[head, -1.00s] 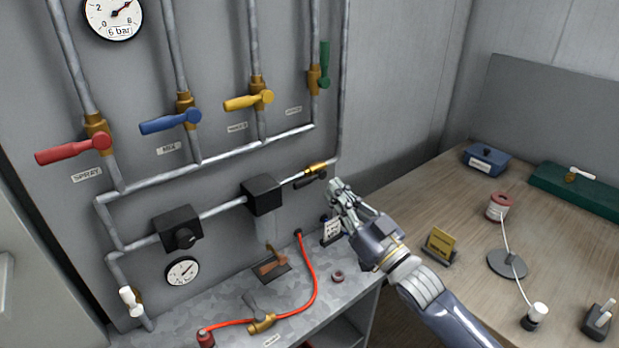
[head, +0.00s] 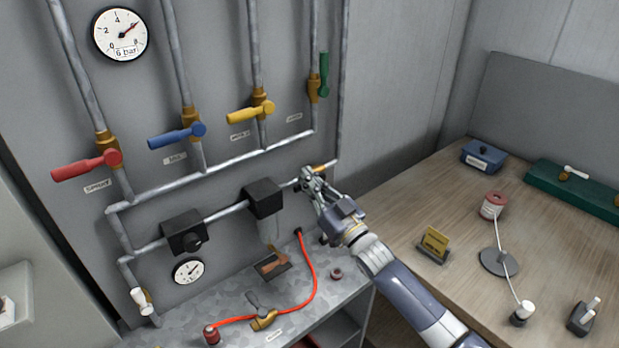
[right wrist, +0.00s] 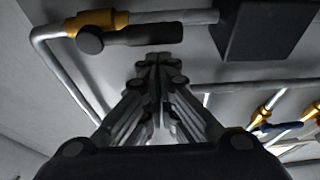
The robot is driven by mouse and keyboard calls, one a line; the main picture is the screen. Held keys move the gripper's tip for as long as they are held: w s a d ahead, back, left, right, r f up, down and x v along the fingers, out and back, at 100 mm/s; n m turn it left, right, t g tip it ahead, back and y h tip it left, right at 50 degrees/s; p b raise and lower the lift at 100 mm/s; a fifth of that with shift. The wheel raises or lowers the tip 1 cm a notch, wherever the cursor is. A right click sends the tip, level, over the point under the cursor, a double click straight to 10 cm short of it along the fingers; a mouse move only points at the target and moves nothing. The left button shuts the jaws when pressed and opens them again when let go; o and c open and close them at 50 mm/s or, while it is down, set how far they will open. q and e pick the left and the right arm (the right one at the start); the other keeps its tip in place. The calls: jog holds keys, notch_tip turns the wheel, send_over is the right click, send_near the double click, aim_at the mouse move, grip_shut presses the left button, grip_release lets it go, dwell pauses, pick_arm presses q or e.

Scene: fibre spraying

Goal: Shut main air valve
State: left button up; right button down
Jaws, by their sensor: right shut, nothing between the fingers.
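The inlet valve, which I take as the main air valve, has a brass body (head: 320,167) and sits at the right end of the lower pipe. In the head view my right gripper (head: 307,180) covers most of it. In the right wrist view its black lever (right wrist: 142,36) lies along the pipe, beyond the fingertips. The brass body also shows there (right wrist: 97,22). My right gripper (right wrist: 156,62) is shut and empty, close to the lever. I cannot tell whether it touches. My left gripper is not in view.
A black filter unit (head: 263,196) hangs on the pipe just left of the gripper. Red (head: 87,166), blue (head: 177,136), yellow (head: 251,111) and green (head: 324,75) levers are above. An orange hose (head: 312,265) lies on the metal bench below. A wooden table (head: 400,210) is to the right.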

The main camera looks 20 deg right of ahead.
jog(key=shift+f, duration=0.25)
jog(key=shift+f, duration=0.1)
